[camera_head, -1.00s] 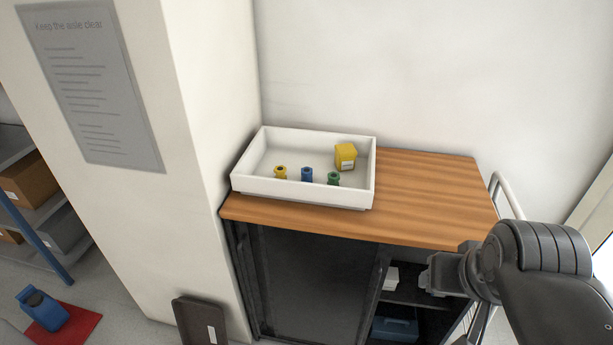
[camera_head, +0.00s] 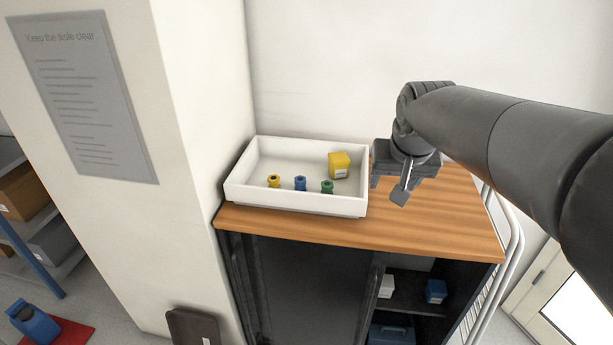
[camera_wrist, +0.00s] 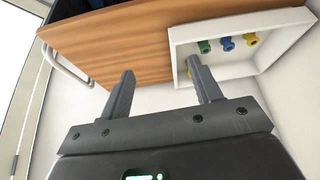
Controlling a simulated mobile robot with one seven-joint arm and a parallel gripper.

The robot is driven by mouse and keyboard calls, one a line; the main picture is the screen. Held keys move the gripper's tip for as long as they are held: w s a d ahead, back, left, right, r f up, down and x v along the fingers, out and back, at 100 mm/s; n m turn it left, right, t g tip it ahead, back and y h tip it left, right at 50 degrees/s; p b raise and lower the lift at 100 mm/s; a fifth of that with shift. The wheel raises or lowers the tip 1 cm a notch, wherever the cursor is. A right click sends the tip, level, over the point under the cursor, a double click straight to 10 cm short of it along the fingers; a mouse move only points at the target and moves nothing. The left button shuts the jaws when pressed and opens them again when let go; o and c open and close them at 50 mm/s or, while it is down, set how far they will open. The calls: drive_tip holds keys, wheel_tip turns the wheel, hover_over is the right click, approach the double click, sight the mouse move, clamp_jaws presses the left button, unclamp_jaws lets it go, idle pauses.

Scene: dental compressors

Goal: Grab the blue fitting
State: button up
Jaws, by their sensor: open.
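The blue fitting (camera_head: 300,184) stands in the white tray (camera_head: 290,202) between a yellow fitting (camera_head: 273,181) and a green fitting (camera_head: 327,187), near the tray's front wall. It also shows in the wrist view (camera_wrist: 227,43), in the row inside the tray. My gripper (camera_head: 401,194) is open and empty, above the wooden top just right of the tray. In the wrist view its two fingers (camera_wrist: 163,90) are spread apart, with the tray beyond the right finger. The fitting's lower part is hidden by the tray's front wall in the head view.
A yellow box (camera_head: 340,165) sits in the tray's back right corner. The wooden cabinet top (camera_head: 350,228) is otherwise clear. A white wall rises behind, a pillar (camera_head: 185,120) stands at left, and a metal rail (camera_head: 512,240) runs at the right side.

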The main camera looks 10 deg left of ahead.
drive_tip(key=w+a+f, duration=0.2)
drive_tip(key=w+a, duration=0.4)
drive_tip(key=w, duration=0.1)
drive_tip(key=w+a+f, duration=0.3)
drive_tip(key=w+a, duration=0.2)
drive_tip(key=w, duration=0.2)
drive_tip(key=n, duration=0.1)
approach(300, 179)
drive_tip(key=shift+g, duration=0.4)
drive_tip(key=x, duration=1.1)
drive_tip(key=shift+w+r, duration=0.15)
drive_tip(key=shift+w, duration=0.1)
drive_tip(key=shift+c, duration=0.6)
drive_tip(key=c, duration=1)
drive_tip(key=shift+r, duration=0.1)
